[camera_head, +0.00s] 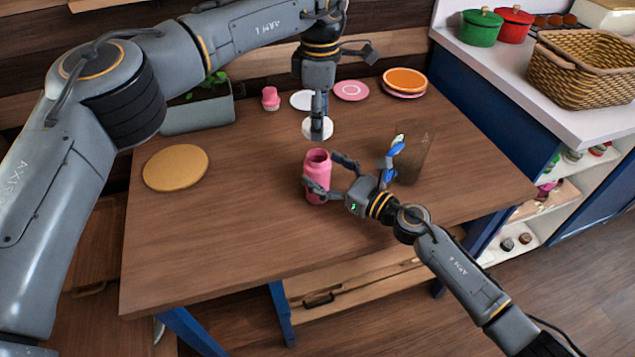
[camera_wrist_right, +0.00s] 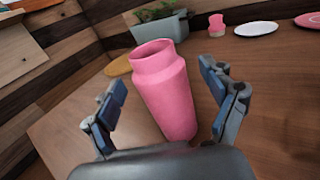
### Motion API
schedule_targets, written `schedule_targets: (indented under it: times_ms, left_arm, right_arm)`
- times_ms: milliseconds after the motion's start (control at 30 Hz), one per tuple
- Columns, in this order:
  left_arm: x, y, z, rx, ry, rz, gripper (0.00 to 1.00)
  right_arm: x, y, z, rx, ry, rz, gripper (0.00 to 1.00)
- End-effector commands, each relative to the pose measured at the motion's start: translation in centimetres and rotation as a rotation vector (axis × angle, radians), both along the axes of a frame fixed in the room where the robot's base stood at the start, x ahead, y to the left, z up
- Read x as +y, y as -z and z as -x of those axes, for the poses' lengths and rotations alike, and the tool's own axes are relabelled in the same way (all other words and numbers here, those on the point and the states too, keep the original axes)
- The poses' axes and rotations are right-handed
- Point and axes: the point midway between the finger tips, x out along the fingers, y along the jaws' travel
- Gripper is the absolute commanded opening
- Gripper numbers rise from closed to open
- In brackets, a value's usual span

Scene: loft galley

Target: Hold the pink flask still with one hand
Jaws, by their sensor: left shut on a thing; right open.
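The pink flask (camera_head: 317,178) stands upright on the wooden table, its mouth uncovered. It also fills the middle of the right wrist view (camera_wrist_right: 167,92). My right gripper (camera_head: 332,176) is open, with one finger on each side of the flask. In the right wrist view the fingers (camera_wrist_right: 168,105) are spread wide, with gaps to the flask. My left gripper (camera_head: 317,127) points down above and behind the flask, shut on a white disc (camera_head: 326,124) that appears to be held off the table. The exact grip is hard to make out.
A brown translucent container (camera_head: 416,155) stands behind my right gripper, beside a blue-and-white item (camera_head: 394,150). A tan round mat (camera_head: 175,167) lies at left. A small pink cup (camera_head: 270,98), pink plate (camera_head: 351,90) and orange plate (camera_head: 405,80) sit at the back. The front table is clear.

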Motion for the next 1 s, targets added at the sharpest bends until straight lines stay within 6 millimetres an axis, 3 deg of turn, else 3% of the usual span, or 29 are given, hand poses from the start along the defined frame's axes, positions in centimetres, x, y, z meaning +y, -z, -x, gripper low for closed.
schedule_targets:
  times_ms: [200, 567, 900, 1000]
  left_arm:
    - [0.0, 0.0, 0.0, 0.000, 0.000, 0.000, 0.42]
    - [0.0, 0.0, 0.0, 0.000, 0.000, 0.000, 0.42]
    - [0.0, 0.0, 0.0, 0.000, 0.000, 0.000, 0.42]
    - [0.0, 0.0, 0.0, 0.000, 0.000, 0.000, 0.42]
  right_arm:
    - [1.5, 0.0, -1.4, 0.000, 0.000, 0.000, 0.84]
    - [1.8, 0.0, -1.5, 0.001, 0.000, 0.001, 0.84]
    - [1.8, 0.0, -1.5, 0.001, 0.000, 0.000, 0.14]
    - [1.8, 0.0, -1.5, 0.001, 0.000, 0.000, 0.00]
